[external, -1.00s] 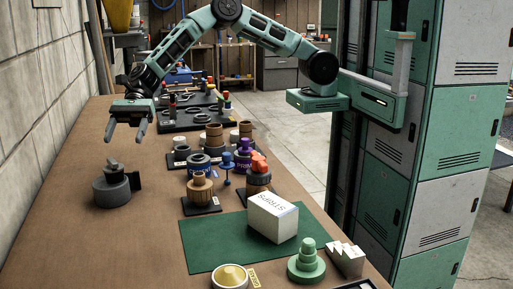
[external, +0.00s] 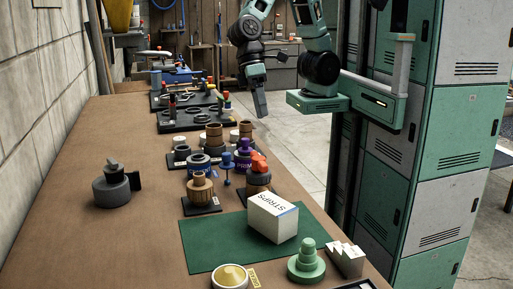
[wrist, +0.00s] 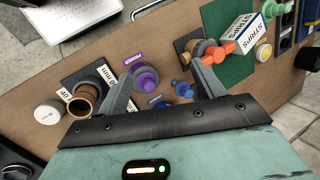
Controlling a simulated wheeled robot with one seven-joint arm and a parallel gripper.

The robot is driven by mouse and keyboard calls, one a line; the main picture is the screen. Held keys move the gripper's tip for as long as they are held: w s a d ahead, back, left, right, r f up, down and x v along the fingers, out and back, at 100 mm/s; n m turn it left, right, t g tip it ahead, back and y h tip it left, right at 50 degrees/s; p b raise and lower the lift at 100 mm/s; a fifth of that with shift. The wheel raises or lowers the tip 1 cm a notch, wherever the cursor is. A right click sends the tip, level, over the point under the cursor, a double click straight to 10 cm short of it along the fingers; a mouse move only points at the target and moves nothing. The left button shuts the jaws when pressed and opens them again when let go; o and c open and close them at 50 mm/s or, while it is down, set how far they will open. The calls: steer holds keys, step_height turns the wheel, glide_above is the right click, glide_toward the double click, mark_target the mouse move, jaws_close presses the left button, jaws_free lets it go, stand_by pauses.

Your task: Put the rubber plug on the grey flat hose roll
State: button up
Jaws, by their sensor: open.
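The grey flat hose roll (external: 111,193) lies on the left part of the brown bench in the external view, with a short dark end on its right side. A dark grey stepped piece, the rubber plug by its look (external: 112,168), sits on top of the roll, looking slightly tilted. My gripper (external: 261,104) is far from them, raised at the bench's far right edge and pointing down. In the wrist view my gripper (wrist: 160,68) is open, with nothing held between its fingers. The roll and plug do not show in the wrist view.
Purple (external: 242,157), blue (external: 199,161) and wooden (external: 200,189) stacks crowd the bench's middle. A white STRIPS box (external: 272,219) stands on a green mat (external: 205,243). Black trays (external: 190,118) lie farther back. The bench around the hose roll is clear.

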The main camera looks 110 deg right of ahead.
steer(key=s+d+f+n+t+h, duration=0.1)
steer(key=s+d+n+h, duration=0.2)
steer(key=s+d+n, duration=0.6)
steer(key=s, duration=0.4)
steer(key=shift+s+d+n+h, duration=0.2)
steer(key=shift+d+n+h, duration=0.1)
steer(key=shift+d+h, duration=0.1)
